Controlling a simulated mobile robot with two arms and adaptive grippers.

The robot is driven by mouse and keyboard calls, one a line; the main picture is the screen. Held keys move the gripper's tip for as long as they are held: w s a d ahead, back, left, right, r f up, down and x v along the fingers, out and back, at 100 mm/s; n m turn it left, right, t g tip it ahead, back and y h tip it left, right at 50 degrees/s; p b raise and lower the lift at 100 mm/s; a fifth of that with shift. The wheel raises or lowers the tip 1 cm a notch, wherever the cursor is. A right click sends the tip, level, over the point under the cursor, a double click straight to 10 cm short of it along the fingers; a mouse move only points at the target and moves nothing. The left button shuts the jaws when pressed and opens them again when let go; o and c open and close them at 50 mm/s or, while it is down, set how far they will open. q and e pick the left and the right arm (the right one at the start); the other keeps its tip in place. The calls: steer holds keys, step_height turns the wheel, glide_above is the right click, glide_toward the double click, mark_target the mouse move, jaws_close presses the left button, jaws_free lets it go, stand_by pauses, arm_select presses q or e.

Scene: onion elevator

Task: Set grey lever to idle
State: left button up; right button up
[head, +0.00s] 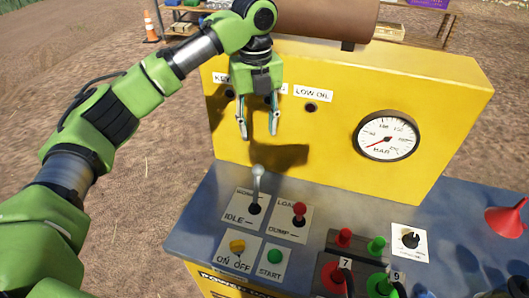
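The grey lever (257,188) stands up from its white plate (241,214) on the blue-grey control panel. Its knob is tilted toward the back of the panel, away from the word IDLE printed at the plate's front. The word at the back of the plate is partly hidden. My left gripper (258,135) hangs with its fingers pointing down above and behind the lever. Its two fingers are apart, with nothing between them, and do not touch the lever. My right gripper is out of view.
A red lever (299,213) stands right of the grey one. In front are a yellow switch (237,247) and a green start button (274,257). Several red and green plugs (376,246) and a red funnel (506,218) lie rightward. A yellow wall (340,130) with a gauge (387,136) rises behind.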

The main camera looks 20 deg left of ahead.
mark_target(258, 166)
arm_select(q)
steer(key=s+f, duration=0.1)
steer(key=f, duration=0.1)
steer(key=s+f+p, duration=0.1)
steer(key=f, duration=0.1)
steer(key=shift+s, duration=0.1)
steer(key=f, duration=0.2)
steer(key=f+p, duration=0.1)
steer(key=f, duration=0.1)
steer(key=shift+w, duration=0.4)
step_height(258, 166, down, 4)
steer(key=shift+r+p, duration=0.15)
steer(key=shift+p, duration=0.25)
steer(key=shift+f, duration=0.6)
steer(key=c, duration=1)
jaws_close()
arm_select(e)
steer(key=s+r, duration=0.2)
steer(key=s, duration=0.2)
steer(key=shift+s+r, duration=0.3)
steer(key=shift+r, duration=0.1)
